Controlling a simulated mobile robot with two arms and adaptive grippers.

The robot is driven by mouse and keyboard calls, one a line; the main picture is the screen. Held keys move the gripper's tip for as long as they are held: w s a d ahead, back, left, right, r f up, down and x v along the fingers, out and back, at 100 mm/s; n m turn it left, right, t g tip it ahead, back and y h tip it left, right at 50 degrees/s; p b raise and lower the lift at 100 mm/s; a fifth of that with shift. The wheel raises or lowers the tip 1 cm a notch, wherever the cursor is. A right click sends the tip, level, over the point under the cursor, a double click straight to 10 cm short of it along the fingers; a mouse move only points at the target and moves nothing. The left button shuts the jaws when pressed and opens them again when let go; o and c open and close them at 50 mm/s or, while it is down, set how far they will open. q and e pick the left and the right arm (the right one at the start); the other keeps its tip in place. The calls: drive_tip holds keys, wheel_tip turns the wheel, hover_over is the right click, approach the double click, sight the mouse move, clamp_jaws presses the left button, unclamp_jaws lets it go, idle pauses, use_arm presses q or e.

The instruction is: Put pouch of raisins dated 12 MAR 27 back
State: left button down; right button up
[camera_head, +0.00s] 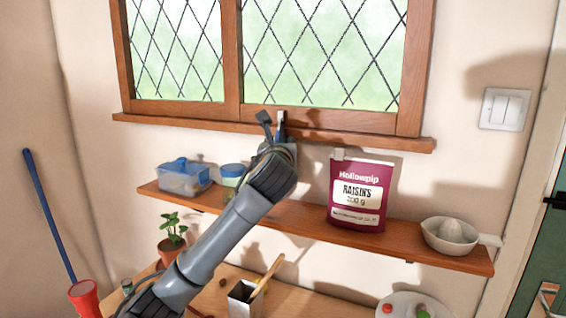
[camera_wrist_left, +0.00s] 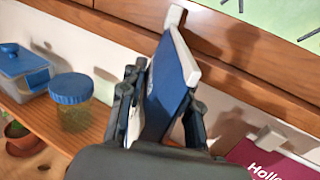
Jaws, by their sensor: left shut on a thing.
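A maroon pouch labelled "Hollowpip RAISINS" (camera_head: 360,192) stands upright on the wooden shelf (camera_head: 300,222), front facing out; no date is readable. A corner of it, with a white clip, shows at lower right in the wrist view (camera_wrist_left: 270,162). My left gripper (camera_head: 279,142) is shut on a blue pouch with a white clip (camera_wrist_left: 165,92), seen nearly edge-on and tilted. The held pouch shows only as a sliver in the head view (camera_head: 281,127). Its label and lower end are hidden, so I cannot tell whether it touches the shelf. My right gripper is out of view.
A blue-lidded box (camera_head: 184,180) and a blue-lidded jar (camera_wrist_left: 72,105) stand left on the shelf. A citrus squeezer (camera_head: 450,235) sits at its right end. The window sill (camera_head: 360,138) projects above. Below are a potted plant (camera_head: 172,240) and a metal holder (camera_head: 243,293).

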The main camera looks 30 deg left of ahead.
use_arm(q)
drive_tip(key=shift+w, duration=0.85)
wheel_tip(320, 180, down, 3)
drive_tip(key=shift+r+p, duration=0.2)
drive_tip(key=shift+p, duration=0.15)
drive_tip(key=shift+s+a+f, duration=0.1)
drive_tip(key=shift+s+f, duration=0.05)
drive_tip(key=shift+f, duration=0.45)
wheel_tip(320, 180, down, 2)
drive_tip(key=shift+s+f+p, duration=0.1)
drive_tip(key=shift+f+p, duration=0.15)
drive_tip(key=shift+p, duration=0.25)
drive_tip(key=shift+w+f+p, duration=0.1)
drive_tip(key=shift+w+p, duration=0.1)
drive_tip(key=shift+p, duration=0.15)
drive_tip(key=shift+w+f, duration=0.1)
drive_tip(key=shift+f, duration=0.1)
use_arm(e)
drive_tip(key=r, duration=0.1)
drive_tip(key=s, duration=0.1)
drive_tip(key=r, duration=0.1)
drive_tip(key=shift+s+a+r, duration=0.25)
drive_tip(key=shift+r, duration=0.05)
use_arm(q)
drive_tip(key=c, duration=1)
unclamp_jaws()
drive_tip(key=shift+f, duration=0.15)
use_arm(e)
drive_tip(key=shift+d, duration=0.1)
